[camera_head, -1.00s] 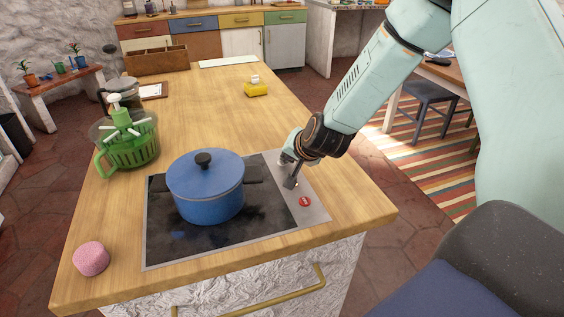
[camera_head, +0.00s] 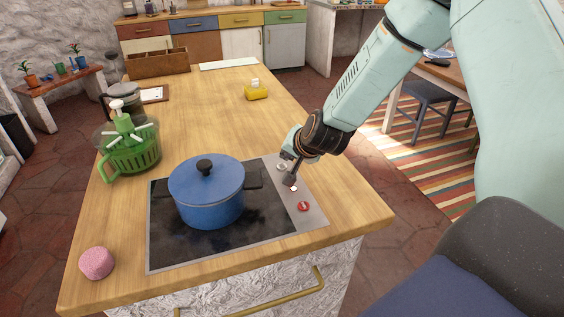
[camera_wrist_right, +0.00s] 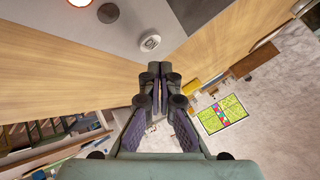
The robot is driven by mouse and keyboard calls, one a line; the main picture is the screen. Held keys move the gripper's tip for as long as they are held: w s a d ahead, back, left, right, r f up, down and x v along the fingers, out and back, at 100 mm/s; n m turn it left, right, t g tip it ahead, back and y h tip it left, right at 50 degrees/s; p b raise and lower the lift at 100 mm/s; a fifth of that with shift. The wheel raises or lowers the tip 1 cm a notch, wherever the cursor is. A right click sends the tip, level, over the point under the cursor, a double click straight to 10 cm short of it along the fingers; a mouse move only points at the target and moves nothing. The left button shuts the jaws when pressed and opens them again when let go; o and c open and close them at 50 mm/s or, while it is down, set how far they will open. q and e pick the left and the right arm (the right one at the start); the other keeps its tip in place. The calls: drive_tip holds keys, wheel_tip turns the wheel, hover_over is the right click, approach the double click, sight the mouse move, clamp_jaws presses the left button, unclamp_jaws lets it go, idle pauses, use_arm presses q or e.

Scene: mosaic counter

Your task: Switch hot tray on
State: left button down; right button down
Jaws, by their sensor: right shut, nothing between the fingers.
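The hot tray (camera_head: 165,248) is a black glass plate with a metal control strip (camera_head: 318,217) along its right side. A blue lidded pot (camera_head: 207,192) stands on it. The strip bears a red round button (camera_head: 303,206) and a small pale button with a reddish rim (camera_head: 294,188). My right gripper (camera_head: 289,181) is shut and empty, its tips low over the strip beside the small button; contact cannot be told. The wrist view shows the shut fingers (camera_wrist_right: 156,75), a pale round knob (camera_wrist_right: 150,42) ahead of them and a glowing round button (camera_wrist_right: 80,2) at the top edge.
A green food processor (camera_head: 130,150), a pink round object (camera_head: 96,263) and a yellow block-like item (camera_head: 256,92) stand on the wooden counter (camera_head: 200,110). A wooden box (camera_head: 157,64) and a white board (camera_head: 228,65) lie farther back. The counter's middle is clear.

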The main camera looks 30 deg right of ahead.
wheel_tip(320, 180, up, 4)
drive_tip(key=p, duration=0.3)
drive_tip(key=shift+r+p, duration=0.25)
drive_tip(key=shift+p, duration=0.15)
idle(0.8)
